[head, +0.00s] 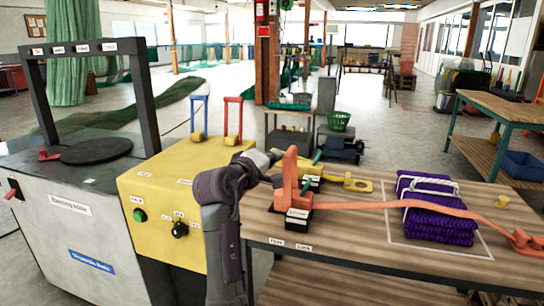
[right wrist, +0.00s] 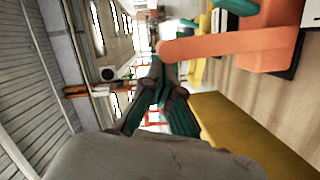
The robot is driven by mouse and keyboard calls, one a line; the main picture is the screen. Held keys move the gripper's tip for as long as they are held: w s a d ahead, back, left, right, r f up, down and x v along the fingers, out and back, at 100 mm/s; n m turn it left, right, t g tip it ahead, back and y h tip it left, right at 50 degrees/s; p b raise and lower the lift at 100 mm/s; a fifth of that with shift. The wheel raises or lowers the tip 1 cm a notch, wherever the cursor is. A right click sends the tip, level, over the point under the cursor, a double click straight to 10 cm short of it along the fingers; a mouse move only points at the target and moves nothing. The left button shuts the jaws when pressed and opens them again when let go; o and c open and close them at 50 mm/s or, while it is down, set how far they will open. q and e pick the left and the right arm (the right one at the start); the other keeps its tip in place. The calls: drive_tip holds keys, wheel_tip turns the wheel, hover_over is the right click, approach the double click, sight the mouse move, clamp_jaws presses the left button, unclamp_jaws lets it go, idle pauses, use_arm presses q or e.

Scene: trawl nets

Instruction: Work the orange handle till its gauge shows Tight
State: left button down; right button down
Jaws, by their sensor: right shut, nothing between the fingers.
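The orange handle (head: 290,175) stands upright on its base at the left part of the wooden bench. It also shows in the right wrist view (right wrist: 235,45) as a broad orange bar. A small dark block with a white label (head: 298,215) sits at its foot; its lettering is too small to read, so I cannot tell the gauge's reading. An orange strap (head: 370,205) runs right from the handle over a purple net bundle (head: 437,212). My right gripper (head: 277,168) is just left of the handle, shut and empty; its dark teal fingers show in the right wrist view (right wrist: 170,100). My left gripper is out of view.
A yellow control box (head: 175,190) with a green button and black knob stands left of the bench. A grey machine with a dark frame (head: 85,230) is farther left. A yellow hook-like piece (head: 357,184) lies behind the strap.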

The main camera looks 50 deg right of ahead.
drive_tip(key=shift+s+f, duration=0.15)
drive_tip(key=s+a, duration=0.1)
drive_tip(key=a, duration=0.6)
drive_tip(key=shift+a+r, duration=0.2)
drive_tip(key=shift+r, duration=0.25)
idle(0.4)
